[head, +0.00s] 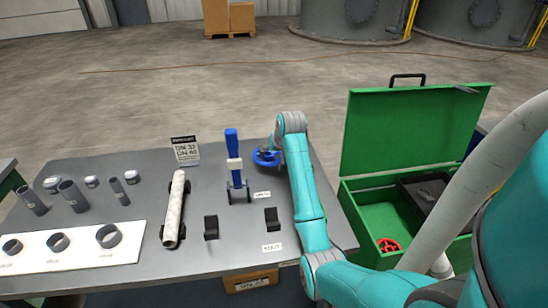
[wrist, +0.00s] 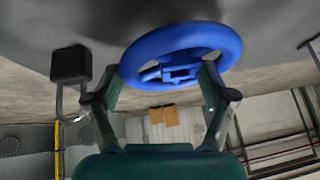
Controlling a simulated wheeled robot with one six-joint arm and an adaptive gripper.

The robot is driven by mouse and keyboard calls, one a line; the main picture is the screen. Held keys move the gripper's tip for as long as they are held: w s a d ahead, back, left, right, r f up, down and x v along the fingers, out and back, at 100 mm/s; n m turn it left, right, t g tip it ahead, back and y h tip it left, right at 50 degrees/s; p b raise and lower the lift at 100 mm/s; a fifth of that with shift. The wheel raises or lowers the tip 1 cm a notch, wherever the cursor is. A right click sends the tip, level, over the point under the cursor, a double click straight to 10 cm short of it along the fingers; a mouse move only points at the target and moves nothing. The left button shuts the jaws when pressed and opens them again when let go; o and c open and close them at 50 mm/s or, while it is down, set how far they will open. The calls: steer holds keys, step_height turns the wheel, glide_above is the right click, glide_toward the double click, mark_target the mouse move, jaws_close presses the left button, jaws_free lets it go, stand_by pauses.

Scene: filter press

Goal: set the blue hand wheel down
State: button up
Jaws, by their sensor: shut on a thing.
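The blue hand wheel (head: 266,160) is at the far right part of the grey table in the head view, beside my teal arm. In the wrist view the blue hand wheel (wrist: 228,42) is large, with its rim facing the camera and its hub between my fingers. My gripper (wrist: 165,84) is shut on its hub part. In the head view my gripper is mostly hidden by the arm. I cannot tell whether the wheel touches the table (head: 225,262).
A blue-handled tool (head: 232,145) stands left of the wheel. Two black blocks (head: 211,227) and small label cards (head: 272,247) are nearer the front. An open green toolbox (head: 405,130) with a red hand wheel (head: 388,245) stands right.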

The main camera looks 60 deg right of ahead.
steer(key=shift+f, duration=0.9)
steer(key=shift+f, duration=0.15)
steer(key=o, duration=1.3)
steer(key=shift+s+a+r, duration=0.15)
steer(key=shift+r, duration=0.35)
steer(key=v, duration=1.1)
steer(key=shift+s, duration=0.1)
